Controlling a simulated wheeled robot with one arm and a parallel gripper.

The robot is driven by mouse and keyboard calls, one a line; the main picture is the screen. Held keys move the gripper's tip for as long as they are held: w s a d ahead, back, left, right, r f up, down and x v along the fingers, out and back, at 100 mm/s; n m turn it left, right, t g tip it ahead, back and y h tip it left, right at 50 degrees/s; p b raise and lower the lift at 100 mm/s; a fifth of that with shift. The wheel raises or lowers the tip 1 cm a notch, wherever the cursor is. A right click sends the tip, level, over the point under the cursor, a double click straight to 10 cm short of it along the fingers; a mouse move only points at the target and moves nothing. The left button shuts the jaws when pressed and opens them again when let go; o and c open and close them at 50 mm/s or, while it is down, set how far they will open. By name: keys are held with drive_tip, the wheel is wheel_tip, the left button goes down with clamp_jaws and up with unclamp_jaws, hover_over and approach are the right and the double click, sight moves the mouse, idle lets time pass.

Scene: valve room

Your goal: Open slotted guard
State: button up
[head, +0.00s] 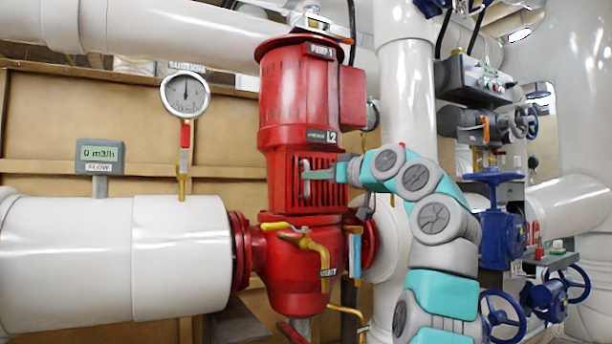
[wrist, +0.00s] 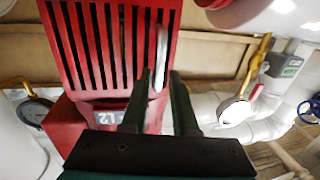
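The slotted guard (head: 325,190) is a red panel with dark slots on the front of the red pump, and it looks closed. In the wrist view the guard (wrist: 85,45) fills the upper left, with its slots running up and down. A pale metal bar handle (wrist: 162,48) stands near the guard's right edge there; it also shows in the head view (head: 305,186). My gripper (head: 322,174) reaches the guard from the right. In the wrist view my gripper (wrist: 162,78) is open, with the handle's lower end between its fingertips. I cannot tell whether either finger touches it.
A yellow-handled valve (head: 287,228) and yellow pipe sit below the guard. A pressure gauge (head: 185,93) and flow display (head: 98,153) are at left, above a thick white pipe (head: 120,262). Blue valves (head: 502,235) stand to the right of my arm.

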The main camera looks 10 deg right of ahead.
sight(307, 191)
drive_tip(key=shift+p+x, duration=0.35)
drive_tip(key=shift+x, duration=1.45)
clamp_jaws()
